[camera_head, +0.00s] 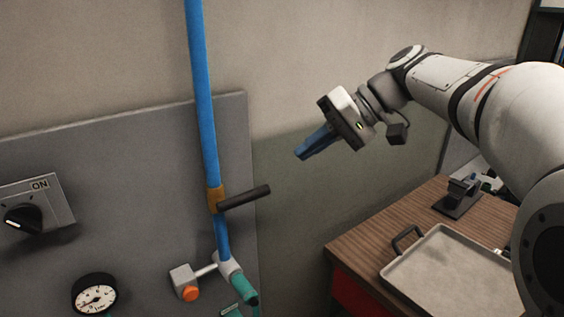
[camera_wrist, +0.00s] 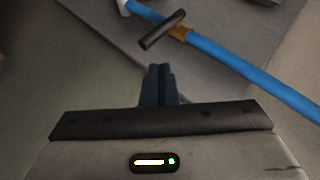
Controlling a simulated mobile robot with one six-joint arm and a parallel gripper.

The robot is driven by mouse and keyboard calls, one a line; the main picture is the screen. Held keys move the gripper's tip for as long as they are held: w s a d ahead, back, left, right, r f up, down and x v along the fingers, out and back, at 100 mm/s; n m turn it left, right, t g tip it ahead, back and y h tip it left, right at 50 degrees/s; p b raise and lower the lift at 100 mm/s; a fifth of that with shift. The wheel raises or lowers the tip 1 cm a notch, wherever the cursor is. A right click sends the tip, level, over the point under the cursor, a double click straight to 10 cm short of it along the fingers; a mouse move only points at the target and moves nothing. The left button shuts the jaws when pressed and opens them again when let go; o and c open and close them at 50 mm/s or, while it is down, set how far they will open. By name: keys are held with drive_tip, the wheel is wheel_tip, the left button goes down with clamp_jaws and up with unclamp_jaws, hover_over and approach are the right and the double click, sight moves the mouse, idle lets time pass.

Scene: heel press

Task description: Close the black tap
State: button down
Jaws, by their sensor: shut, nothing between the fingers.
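The black tap handle (camera_head: 243,198) sticks out to the right from a brass valve body (camera_head: 215,199) on a vertical blue pipe (camera_head: 207,110). The handle lies across the pipe's line, tilted slightly up at its right end. In the wrist view the black handle (camera_wrist: 163,29) and the blue pipe (camera_wrist: 245,69) show beyond my fingers. My gripper (camera_head: 300,154) is shut and empty, up and to the right of the handle, clearly apart from it. Its blue fingers (camera_wrist: 158,72) are together in the wrist view.
A grey panel (camera_head: 120,165) behind the pipe carries an ON knob (camera_head: 24,219), a gauge (camera_head: 94,294) and a fitting with an orange button (camera_head: 190,293). A wooden bench (camera_head: 345,246) with a metal tray (camera_head: 450,275) stands at lower right. The space between gripper and handle looks clear.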

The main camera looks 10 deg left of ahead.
drive_tip(key=shift+f+v, duration=0.2)
drive_tip(key=shift+v, duration=1)
drive_tip(key=shift+w+d, duration=0.1)
drive_tip(key=shift+d, duration=0.05)
drive_tip(key=s+d+f+m+t+h, duration=0.1)
drive_tip(key=s+d+f+m+h, duration=0.1)
drive_tip(key=s+d+f, duration=0.3)
drive_tip(key=s+d+f+m+t+h, duration=0.2)
drive_tip(key=s+d+f+h, duration=0.2)
drive_tip(key=f, duration=0.7)
drive_tip(key=s+d+f+m+t+h, duration=0.1)
drive_tip(key=s+d+f+m+h, duration=0.1)
drive_tip(key=s+d+f+h, duration=0.2)
drive_tip(key=s+d+f, duration=0.3)
drive_tip(key=d+f, duration=0.1)
drive_tip(key=shift+s+f+m, duration=0.2)
drive_tip(key=shift+f+m, duration=0.05)
drive_tip(key=shift+m, duration=0.05)
